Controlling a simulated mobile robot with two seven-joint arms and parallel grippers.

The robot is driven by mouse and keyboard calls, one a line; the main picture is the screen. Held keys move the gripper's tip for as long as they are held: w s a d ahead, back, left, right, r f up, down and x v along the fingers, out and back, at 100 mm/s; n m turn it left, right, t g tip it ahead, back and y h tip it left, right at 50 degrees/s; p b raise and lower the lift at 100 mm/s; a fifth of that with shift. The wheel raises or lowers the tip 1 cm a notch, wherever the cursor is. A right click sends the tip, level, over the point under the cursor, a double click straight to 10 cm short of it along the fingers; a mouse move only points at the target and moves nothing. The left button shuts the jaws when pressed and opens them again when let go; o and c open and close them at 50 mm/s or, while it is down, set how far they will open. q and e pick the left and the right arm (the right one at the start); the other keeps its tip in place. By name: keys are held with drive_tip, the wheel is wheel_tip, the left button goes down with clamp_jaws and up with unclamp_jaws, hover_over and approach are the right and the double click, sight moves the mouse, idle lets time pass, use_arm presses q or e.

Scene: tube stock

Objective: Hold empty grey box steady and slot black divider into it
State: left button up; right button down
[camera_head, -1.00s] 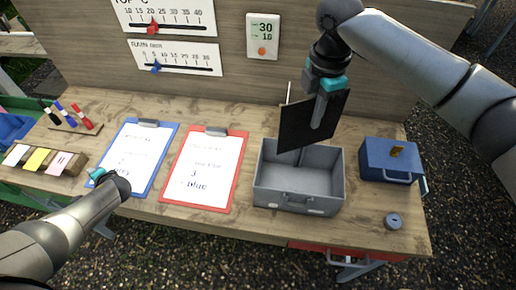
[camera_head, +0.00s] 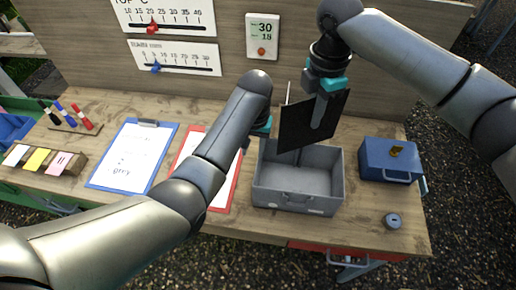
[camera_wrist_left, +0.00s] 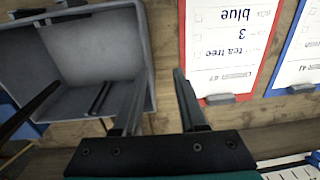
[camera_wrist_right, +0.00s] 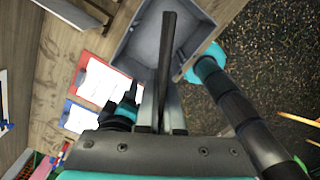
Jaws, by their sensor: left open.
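The empty grey box (camera_head: 270,197) stands on the bench, open side up. My left gripper (camera_head: 256,136) is at the box's left wall, its fingers mostly hidden by my arm in the head view. In the left wrist view its open fingers (camera_wrist_left: 160,100) appear on either side of the box wall (camera_wrist_left: 147,60), with a gap to it. My right gripper (camera_head: 322,118) is shut on the black divider (camera_head: 296,126). The divider is upright, slightly tilted, above the back of the box; in the right wrist view it shows edge-on (camera_wrist_right: 168,60) over the box (camera_wrist_right: 140,48).
A blue box (camera_head: 385,162) and a small grey ring (camera_head: 392,221) are right of the grey box. A red clipboard (camera_head: 233,185), partly behind my left arm, and a blue clipboard (camera_head: 131,155) lie to its left. The upright back panel (camera_head: 250,88) stands close behind.

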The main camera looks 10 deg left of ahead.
use_arm(q)
drive_tip(key=shift+s+d+r+h, duration=0.2)
drive_tip(key=shift+d+h, duration=0.1)
drive_tip(key=shift+d, duration=0.35)
drive_tip(key=shift+d+f, duration=0.1)
drive_tip(key=shift+d, duration=0.05)
drive_tip(key=shift+f, duration=5.75)
drive_tip(key=shift+f, duration=0.1)
clamp_jaws()
